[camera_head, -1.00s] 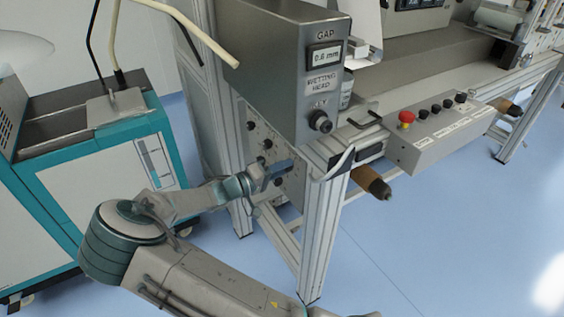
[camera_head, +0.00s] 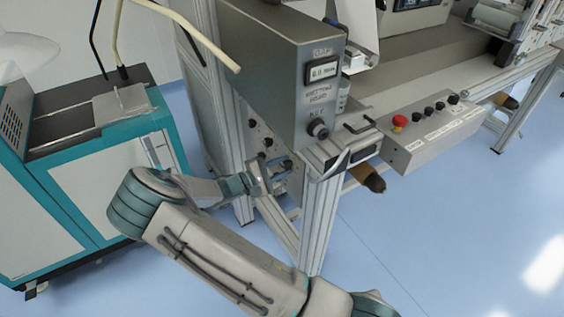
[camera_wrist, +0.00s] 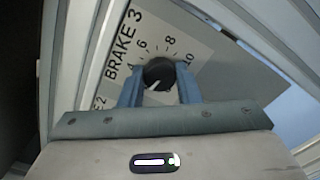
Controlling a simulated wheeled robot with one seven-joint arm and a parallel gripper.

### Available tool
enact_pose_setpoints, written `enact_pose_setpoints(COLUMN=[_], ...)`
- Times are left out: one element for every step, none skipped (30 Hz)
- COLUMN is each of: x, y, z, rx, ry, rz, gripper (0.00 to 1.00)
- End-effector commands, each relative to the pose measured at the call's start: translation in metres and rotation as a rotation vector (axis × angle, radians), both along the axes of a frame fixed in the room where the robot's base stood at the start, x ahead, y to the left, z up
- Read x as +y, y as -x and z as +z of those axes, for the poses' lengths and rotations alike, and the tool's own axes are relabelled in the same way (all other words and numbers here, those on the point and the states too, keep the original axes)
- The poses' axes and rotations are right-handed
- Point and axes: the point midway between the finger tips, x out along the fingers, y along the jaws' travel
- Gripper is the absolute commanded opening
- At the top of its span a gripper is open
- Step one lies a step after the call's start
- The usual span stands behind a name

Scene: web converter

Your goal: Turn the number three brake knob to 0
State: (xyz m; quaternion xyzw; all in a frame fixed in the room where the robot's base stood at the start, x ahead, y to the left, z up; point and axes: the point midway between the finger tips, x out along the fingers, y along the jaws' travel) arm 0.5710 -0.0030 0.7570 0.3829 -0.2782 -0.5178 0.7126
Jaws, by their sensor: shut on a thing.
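In the wrist view the BRAKE 3 knob (camera_wrist: 158,74) is round and black with a short white pointer mark. My gripper (camera_wrist: 159,88) has one blue-grey finger on each side of this knob and is shut on it. The pointer aims down and slightly left in the picture. The dial plate (camera_wrist: 205,62) shows the numerals 4, 6, 8 and 10; the low end of the scale is hidden by my gripper. In the head view my gripper (camera_head: 276,177) is at the side panel under the grey box, and its fingers cover the knob there.
Two other black knobs (camera_head: 260,133) sit up and left on the side panel. The grey wetting head box (camera_head: 275,75) overhangs it. A frame leg (camera_head: 318,225) stands right of my gripper. A control box with a red button (camera_head: 399,121) is further right. A teal cabinet (camera_head: 95,190) stands left.

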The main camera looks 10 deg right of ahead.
Motion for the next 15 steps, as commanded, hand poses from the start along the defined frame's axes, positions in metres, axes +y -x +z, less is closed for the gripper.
enact_pose_setpoints(x=[-0.0004, -0.0003, 0.0, 0.0001, -0.0001, -0.0003, -0.0003, 0.0, 0.0001, 0.0, -0.0001, -0.0001, -0.0001, -0.0001, -0.0001], y=[0.0002, 0.0002, 0.0001, 0.0001, 0.0, 0.0, -0.0001, 0.0001, 0.0001, 0.0, -0.0001, 0.0, 0.0001, 0.0001, 0.0001], z=[0.0027, 0.0026, 0.0024, 0.0022, 0.0023, 0.0024, 0.0023, 0.0021, 0.0019, 0.002, 0.002, 0.0019, 0.0019, 0.002, 0.002], rx=[0.043, 0.071, 0.108, 0.135, 0.161, 0.197, 0.224, 0.252, 0.287, 0.314, 0.342, 0.378, 0.405, 0.431, 0.467], ry=[0.012, 0.021, 0.034, 0.043, 0.051, 0.063, 0.072, 0.08, 0.092, 0.101, 0.11, 0.121, 0.13, 0.139, 0.15], rz=[-0.001, -0.001, 0.0, 0.0, 0.0, -0.001, -0.001, 0.0, 0.0, 0.0, 0.0, 0.0, 0.0, 0.0, 0.0], gripper=[0.07, 0.07, 0.07, 0.07, 0.07, 0.07, 0.07, 0.07, 0.07, 0.07, 0.07, 0.07, 0.07, 0.07, 0.07])
